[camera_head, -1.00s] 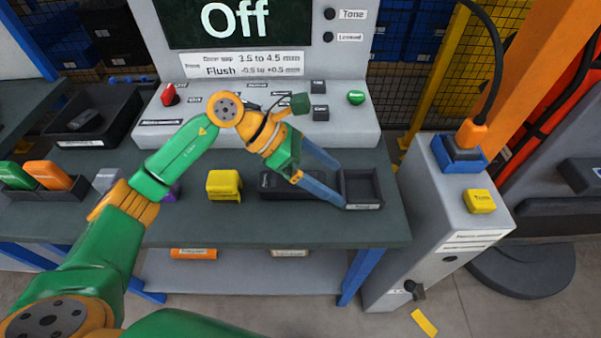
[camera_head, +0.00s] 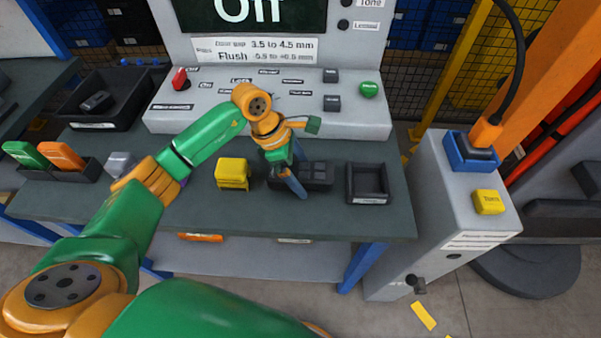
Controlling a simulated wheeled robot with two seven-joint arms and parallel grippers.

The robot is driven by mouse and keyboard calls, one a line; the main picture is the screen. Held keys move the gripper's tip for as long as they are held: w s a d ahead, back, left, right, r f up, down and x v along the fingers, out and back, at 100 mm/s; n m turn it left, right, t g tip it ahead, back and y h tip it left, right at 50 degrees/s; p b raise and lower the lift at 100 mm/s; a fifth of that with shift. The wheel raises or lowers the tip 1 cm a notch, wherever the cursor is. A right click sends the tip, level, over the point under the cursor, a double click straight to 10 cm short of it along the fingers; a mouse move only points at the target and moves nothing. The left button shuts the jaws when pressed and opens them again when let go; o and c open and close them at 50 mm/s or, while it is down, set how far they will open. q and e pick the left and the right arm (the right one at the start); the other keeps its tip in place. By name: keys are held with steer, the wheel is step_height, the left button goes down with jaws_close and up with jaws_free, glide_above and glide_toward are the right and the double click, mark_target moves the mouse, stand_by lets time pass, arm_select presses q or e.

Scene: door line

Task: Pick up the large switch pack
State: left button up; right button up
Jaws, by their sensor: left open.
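A dark block with several square keys (camera_head: 317,176), which looks like the large switch pack, lies on the dark bench top (camera_head: 365,222). My left gripper (camera_head: 298,183) is over its left part, with blue fingers pointing down and towards me. The gripper is open, and the fingers partly overlap each other and hide part of the block. I cannot tell whether they touch it. My right gripper is not in view.
An empty black tray (camera_head: 368,198) stands just right of the block. A yellow block (camera_head: 233,174) stands to its left. Behind is the grey control panel (camera_head: 215,122) with a red switch and green button. A grey pedestal (camera_head: 455,215) stands at the right.

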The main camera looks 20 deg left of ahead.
arm_select(q)
steer(key=shift+f+b, duration=0.3)
steer(key=shift+w, duration=0.1)
steer(key=c, duration=1.4)
steer(key=shift+r, duration=0.15)
steer(key=shift+r+p, duration=0.3)
steer(key=shift+p, duration=0.25)
step_height(320, 180, up, 2)
steer(key=shift+r+b, duration=0.1)
steer(key=shift+b, duration=1.05)
steer(key=s+r+b, duration=0.2)
steer(key=s+r, duration=0.8)
steer(key=s, duration=0.4)
steer(key=shift+a+r+b, duration=0.2)
steer(key=shift+r+b, duration=0.05)
steer(key=shift+b, duration=0.15)
